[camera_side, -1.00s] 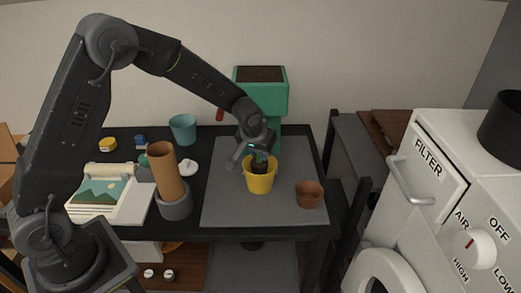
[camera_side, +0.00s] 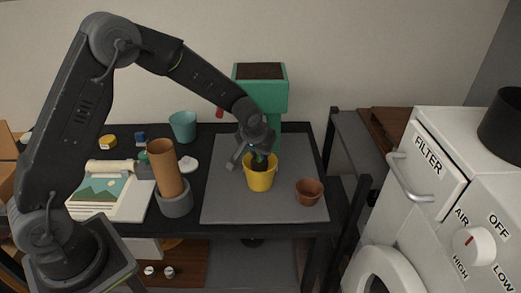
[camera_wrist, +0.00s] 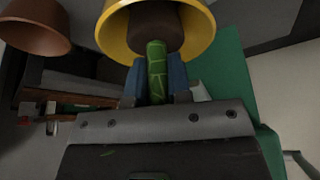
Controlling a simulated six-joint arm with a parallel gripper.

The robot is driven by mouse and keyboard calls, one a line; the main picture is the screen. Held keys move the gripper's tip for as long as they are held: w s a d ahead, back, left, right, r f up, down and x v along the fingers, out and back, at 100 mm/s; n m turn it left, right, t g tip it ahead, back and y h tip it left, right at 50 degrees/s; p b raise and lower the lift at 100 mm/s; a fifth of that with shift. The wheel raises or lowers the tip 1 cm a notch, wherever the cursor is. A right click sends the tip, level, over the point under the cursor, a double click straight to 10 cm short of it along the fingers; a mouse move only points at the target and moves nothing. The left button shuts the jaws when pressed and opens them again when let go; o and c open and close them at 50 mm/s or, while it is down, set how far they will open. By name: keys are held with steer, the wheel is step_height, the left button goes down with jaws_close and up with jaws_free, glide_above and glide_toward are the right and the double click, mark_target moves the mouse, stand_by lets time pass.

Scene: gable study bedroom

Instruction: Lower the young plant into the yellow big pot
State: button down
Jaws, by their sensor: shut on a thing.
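The yellow big pot (camera_side: 261,179) stands upright on the grey mat, and its rim also shows at the top of the wrist view (camera_wrist: 112,40). The young plant has a green stem (camera_wrist: 157,72) and a dark brown root ball (camera_wrist: 155,27). My gripper (camera_side: 258,152) is over the pot's mouth; in the wrist view the blue fingertips (camera_wrist: 157,82) are shut around the green stem. The root ball sits within the pot's rim. Whether it touches the pot's bottom is hidden.
A small terracotta pot (camera_side: 309,192) stands right of the yellow pot on the grey mat (camera_side: 225,200). A green soil hopper (camera_side: 262,95) rises behind. A brown cylinder in a grey holder (camera_side: 175,204) and a teal cup (camera_side: 183,127) stand left. The mat's front left is clear.

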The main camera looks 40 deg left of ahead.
mark_target(260, 161)
steer(key=shift+f, duration=2.05)
stand_by(0.9)
steer(key=c, duration=1)
jaws_free()
steer(key=s+d+r+m, duration=0.1)
steer(key=s+r, duration=0.7)
steer(key=r, duration=0.3)
steer(key=s+r, duration=0.9)
steer(key=r, duration=0.3)
steer(key=s+m, duration=0.1)
steer(key=s, duration=0.3)
steer(key=s+r+t+h, duration=0.1)
steer(key=s, duration=0.4)
steer(key=s+d+m, duration=0.1)
steer(key=s, duration=0.3)
steer(key=shift+s+r+m, duration=0.25)
steer(key=shift+s+m, duration=0.05)
